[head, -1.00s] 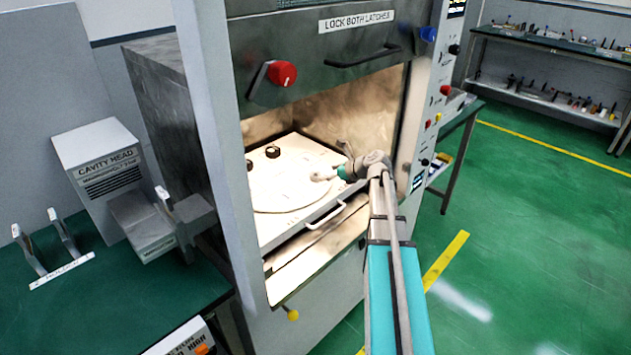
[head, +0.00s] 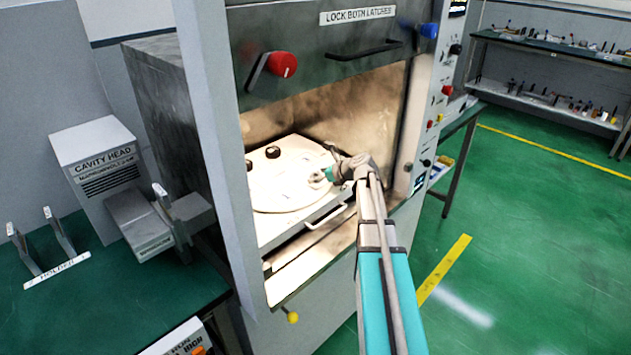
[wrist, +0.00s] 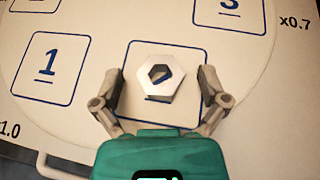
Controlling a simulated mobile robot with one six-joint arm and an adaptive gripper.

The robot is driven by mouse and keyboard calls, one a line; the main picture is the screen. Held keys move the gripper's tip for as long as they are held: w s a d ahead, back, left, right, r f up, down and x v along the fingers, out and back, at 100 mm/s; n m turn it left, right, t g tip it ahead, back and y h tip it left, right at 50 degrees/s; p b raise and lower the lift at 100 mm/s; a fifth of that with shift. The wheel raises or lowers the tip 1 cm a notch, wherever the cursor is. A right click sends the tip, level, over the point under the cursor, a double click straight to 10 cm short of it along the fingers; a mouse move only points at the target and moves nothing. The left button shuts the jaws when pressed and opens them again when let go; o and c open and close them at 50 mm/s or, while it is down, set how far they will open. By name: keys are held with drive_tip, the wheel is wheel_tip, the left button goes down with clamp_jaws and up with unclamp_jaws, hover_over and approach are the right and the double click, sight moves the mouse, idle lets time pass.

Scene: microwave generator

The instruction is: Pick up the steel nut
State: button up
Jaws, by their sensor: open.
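The steel nut (wrist: 160,77) is a pale grey hexagon with a dark hole. It lies inside a blue-outlined square on the white round plate (wrist: 95,19) in the wrist view. My gripper (wrist: 162,78) is open, with one finger to the left of the nut and one to the right. A gap shows between the nut and each finger. In the head view my gripper (head: 318,178) is inside the lit chamber, low over the plate. The nut cannot be made out there. The height of the fingertips above the plate is hard to tell.
The chamber's grey side post (head: 222,150) stands left of the opening, and the raised door (head: 330,55) is above. Two dark round pieces (head: 273,152) sit toward the plate's back left. A tray handle (head: 325,217) is at the front.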

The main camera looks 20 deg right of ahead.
sight(317, 176)
drive_tip(key=shift+c, duration=0.3)
clamp_jaws()
idle(0.5)
drive_tip(key=shift+r, duration=0.15)
wheel_tip(317, 176, up, 3)
drive_tip(key=p, duration=0.3)
drive_tip(key=s+d+r+p, duration=0.9)
drive_tip(key=d+p, duration=0.1)
drive_tip(key=shift+d+r, duration=0.35)
drive_tip(key=shift+d, duration=0.05)
idle(0.5)
